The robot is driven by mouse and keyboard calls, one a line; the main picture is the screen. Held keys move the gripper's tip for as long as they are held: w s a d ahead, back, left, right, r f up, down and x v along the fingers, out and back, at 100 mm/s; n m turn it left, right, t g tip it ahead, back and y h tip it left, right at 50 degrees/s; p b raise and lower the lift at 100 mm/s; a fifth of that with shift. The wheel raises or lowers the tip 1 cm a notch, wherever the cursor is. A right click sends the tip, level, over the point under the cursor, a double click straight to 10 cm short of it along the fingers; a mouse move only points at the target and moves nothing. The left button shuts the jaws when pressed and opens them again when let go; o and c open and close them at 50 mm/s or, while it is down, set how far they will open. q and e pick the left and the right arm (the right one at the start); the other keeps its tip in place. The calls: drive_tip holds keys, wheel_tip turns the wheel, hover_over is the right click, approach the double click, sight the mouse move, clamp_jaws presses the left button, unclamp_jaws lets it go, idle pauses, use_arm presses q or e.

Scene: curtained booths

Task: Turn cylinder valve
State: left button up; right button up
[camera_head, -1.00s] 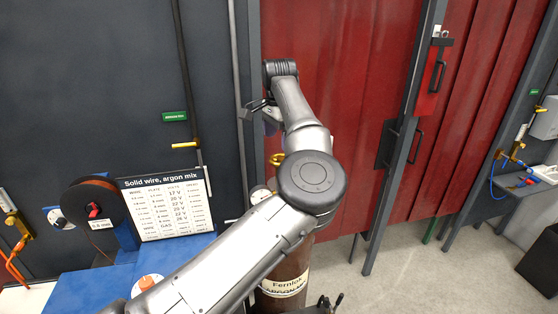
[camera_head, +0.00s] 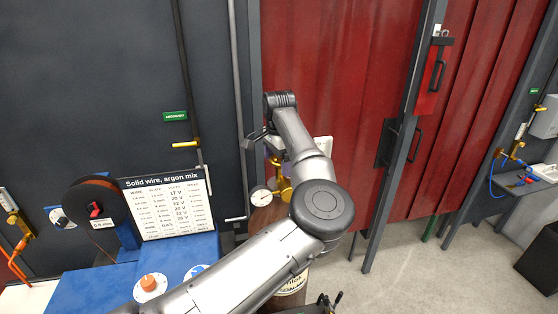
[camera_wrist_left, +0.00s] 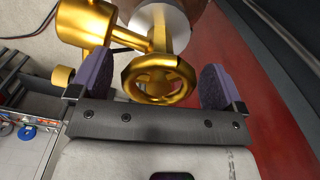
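The brown gas cylinder (camera_head: 264,220) stands behind my left arm, with its label partly covered. Its brass valve (camera_head: 284,188) shows beside my left forearm. My left gripper (camera_head: 268,142) is above the valve, partly hidden by its own wrist. In the left wrist view the brass handwheel (camera_wrist_left: 158,80) lies between the two purple finger pads of the open left gripper (camera_wrist_left: 155,84).
A round pressure gauge (camera_head: 261,196) sits left of the valve. A blue machine (camera_head: 90,285) with a wire spool (camera_head: 95,212) and settings chart (camera_head: 168,208) stands at left. A red curtain (camera_head: 345,80) hangs behind the cylinder.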

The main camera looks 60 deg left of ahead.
use_arm(q)
drive_tip(key=c, duration=0.8)
drive_tip(key=shift+c, duration=0.2)
